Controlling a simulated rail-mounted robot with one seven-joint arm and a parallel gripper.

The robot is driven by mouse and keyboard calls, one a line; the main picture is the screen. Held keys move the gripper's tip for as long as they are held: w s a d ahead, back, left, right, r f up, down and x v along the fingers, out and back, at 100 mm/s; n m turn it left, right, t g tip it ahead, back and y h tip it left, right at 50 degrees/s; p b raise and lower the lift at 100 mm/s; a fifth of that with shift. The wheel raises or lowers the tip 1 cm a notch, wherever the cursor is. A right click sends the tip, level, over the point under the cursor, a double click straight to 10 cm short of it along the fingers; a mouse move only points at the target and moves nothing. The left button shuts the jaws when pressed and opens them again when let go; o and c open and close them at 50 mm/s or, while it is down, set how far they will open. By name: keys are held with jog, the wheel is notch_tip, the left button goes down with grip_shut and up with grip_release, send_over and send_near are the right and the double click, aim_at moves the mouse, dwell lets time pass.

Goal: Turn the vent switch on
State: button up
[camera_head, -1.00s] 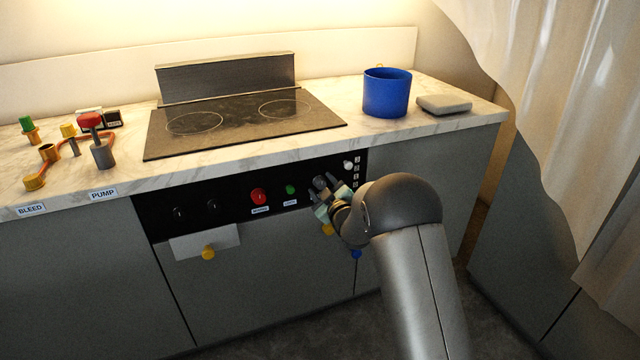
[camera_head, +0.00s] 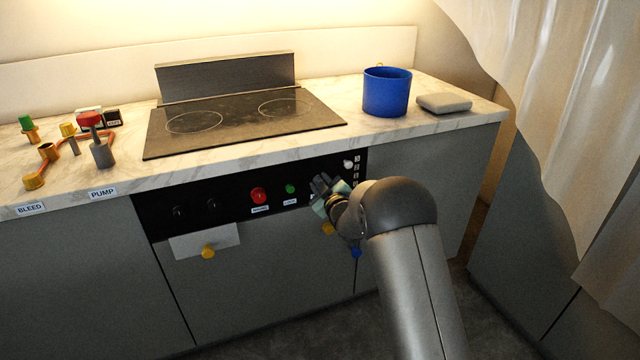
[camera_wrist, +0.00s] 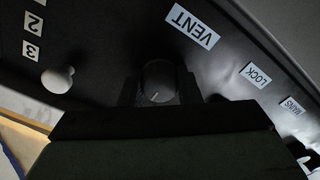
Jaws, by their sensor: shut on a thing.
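The vent switch (camera_wrist: 158,82) is a dark round knob with a pale pointer line, beside the VENT label (camera_wrist: 192,26) in the wrist view. My gripper (camera_wrist: 158,92) has one finger on each side of the knob and is shut on it. In the head view my gripper (camera_head: 324,189) is at the right part of the black control panel (camera_head: 232,199). The fingers hide the knob and most of its label there.
Left of my gripper are a green button (camera_head: 290,189) and a red knob (camera_head: 258,195). A white knob (camera_head: 348,164) with number labels is close on the right. Yellow (camera_head: 327,229) and blue (camera_head: 356,253) knobs are below. A blue pot (camera_head: 386,93) stands on the counter.

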jog(key=shift+f, duration=0.1)
jog(key=m+b, duration=0.3)
jog(key=m, duration=0.1)
jog(key=shift+d+f+b, duration=0.1)
jog(key=shift+b, duration=0.3)
jog(key=m+b, duration=0.2)
jog(key=m, duration=0.2)
jog(key=shift+b, duration=0.3)
jog(key=m+b, duration=0.1)
jog(key=m, duration=0.4)
jog(key=shift+b, duration=0.3)
jog(key=shift+m+b, duration=0.55)
jog(key=shift+m, duration=1.75)
jog(key=shift+r, duration=0.2)
jog(key=o, duration=1)
